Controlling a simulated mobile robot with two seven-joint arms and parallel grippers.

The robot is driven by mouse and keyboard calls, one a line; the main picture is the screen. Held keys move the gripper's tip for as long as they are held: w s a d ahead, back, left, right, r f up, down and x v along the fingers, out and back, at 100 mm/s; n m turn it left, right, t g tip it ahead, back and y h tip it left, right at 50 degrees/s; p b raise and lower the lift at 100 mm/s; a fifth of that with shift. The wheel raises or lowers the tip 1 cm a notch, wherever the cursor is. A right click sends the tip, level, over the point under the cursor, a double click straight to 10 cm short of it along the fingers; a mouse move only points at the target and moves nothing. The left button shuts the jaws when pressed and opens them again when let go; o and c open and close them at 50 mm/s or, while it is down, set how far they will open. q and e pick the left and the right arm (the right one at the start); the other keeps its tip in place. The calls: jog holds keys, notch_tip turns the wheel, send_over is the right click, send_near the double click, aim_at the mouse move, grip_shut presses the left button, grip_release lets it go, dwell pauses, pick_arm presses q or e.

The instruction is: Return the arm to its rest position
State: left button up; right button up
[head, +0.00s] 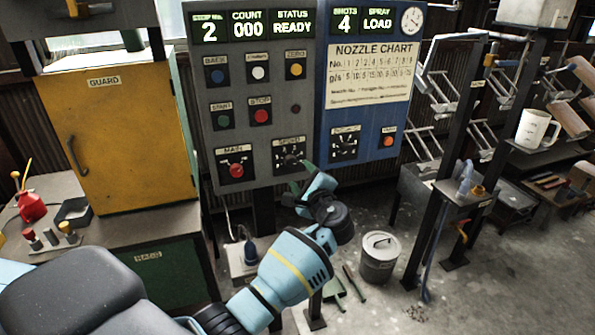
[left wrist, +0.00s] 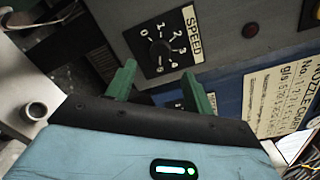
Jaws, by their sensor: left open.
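My left arm (head: 285,270) reaches up from the bottom of the head view to the grey control panel (head: 205,100). My left gripper (head: 303,170) is just below and right of the speed dial (head: 288,157). In the left wrist view, my left gripper (left wrist: 162,76) shows two green fingers spread apart with nothing between them. The black speed dial (left wrist: 160,48) lies just beyond the fingertips, and they look apart from it. In the head view, the arm's own links partly hide the gripper. My right gripper is not in view.
A blue nozzle-chart panel (head: 365,100) adjoins the grey one on the right. A yellow guard cabinet (head: 120,140) stands at left above a bench. A lidded grey bin (head: 379,260) stands on the floor right of my arm. A post with a small shelf (head: 462,195) is farther right.

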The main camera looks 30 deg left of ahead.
pick_arm(q)
jog(key=shift+v, duration=0.85)
jog(key=s+d+f+n+h, duration=0.1)
jog(key=s+d+f+h, duration=0.15)
jog(key=s+f, duration=0.4)
jog(key=s+d+f+n+h, duration=0.1)
jog(key=s+d+f+h, duration=0.2)
jog(key=f, duration=0.7)
jog(key=s+d+f+n+h, duration=0.1)
jog(key=s+f+h, duration=0.35)
jog(key=f, duration=0.45)
jog(key=s+d+f+n+h, duration=0.2)
jog(key=s+n, duration=0.1)
jog(key=s, duration=0.5)
jog(key=s+d+f+n+h, duration=0.2)
jog(key=s+n, duration=0.1)
jog(key=s, duration=0.6)
jog(key=s+d+f+n+g+h, duration=0.1)
jog(key=s+d+f+n, duration=0.1)
jog(key=s, duration=0.6)
jog(key=shift+s+d+n+h, duration=0.2)
jog(key=shift+n+h, duration=0.2)
jog(key=shift+n, duration=0.3)
jog(key=shift+f, duration=0.15)
